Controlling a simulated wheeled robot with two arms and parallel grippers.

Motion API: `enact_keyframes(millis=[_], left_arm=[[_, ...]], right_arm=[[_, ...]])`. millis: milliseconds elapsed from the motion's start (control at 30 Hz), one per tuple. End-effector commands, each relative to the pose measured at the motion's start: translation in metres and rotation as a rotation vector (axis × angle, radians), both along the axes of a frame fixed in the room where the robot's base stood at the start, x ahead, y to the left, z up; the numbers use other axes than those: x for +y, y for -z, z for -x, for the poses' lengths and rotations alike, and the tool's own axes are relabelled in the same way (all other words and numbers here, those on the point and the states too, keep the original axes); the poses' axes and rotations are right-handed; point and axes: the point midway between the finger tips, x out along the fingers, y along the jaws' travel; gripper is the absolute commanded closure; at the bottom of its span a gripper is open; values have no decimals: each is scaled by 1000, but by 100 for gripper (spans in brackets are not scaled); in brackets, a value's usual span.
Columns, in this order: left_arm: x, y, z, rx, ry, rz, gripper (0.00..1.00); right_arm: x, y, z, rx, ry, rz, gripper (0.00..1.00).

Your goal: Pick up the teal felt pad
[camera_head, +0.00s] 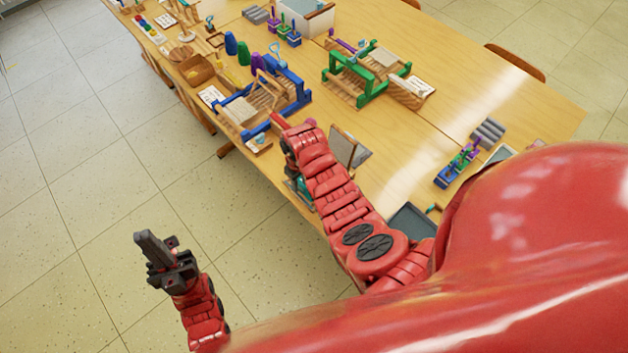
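A small teal patch (303,187), possibly the teal felt pad, shows at the near edge of the long wooden table, just left of my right forearm. Most of it is hidden, so its shape is unclear. My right gripper (292,171) is beside or above this patch, largely covered by my red arm; I cannot tell whether it is open or touches the patch. My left gripper (150,245) is over the bare floor, away from the table. Its dark fingers look closed together, with nothing seen between them.
A blue-framed wooden rack (285,85) and a green-framed rack (365,80) stand on the table (470,75) beyond my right arm. An upright board (342,147) stands close right of that arm. A dark tray (412,222) lies nearer. The floor at left is clear.

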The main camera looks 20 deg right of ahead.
Motion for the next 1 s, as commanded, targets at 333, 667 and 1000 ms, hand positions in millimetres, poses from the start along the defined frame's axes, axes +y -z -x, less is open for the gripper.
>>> enact_keyframes(millis=[333, 667, 1000], left_arm=[[0, 0, 0, 0, 0, 0, 100], [0, 0, 0, 0, 0, 0, 100], [0, 9, 0, 0, 0, 0, 100]], right_arm=[[0, 0, 0, 0, 0, 0, 100], [0, 0, 0, 0, 0, 0, 100], [0, -16, -2, -6, -1, 0, 100]])
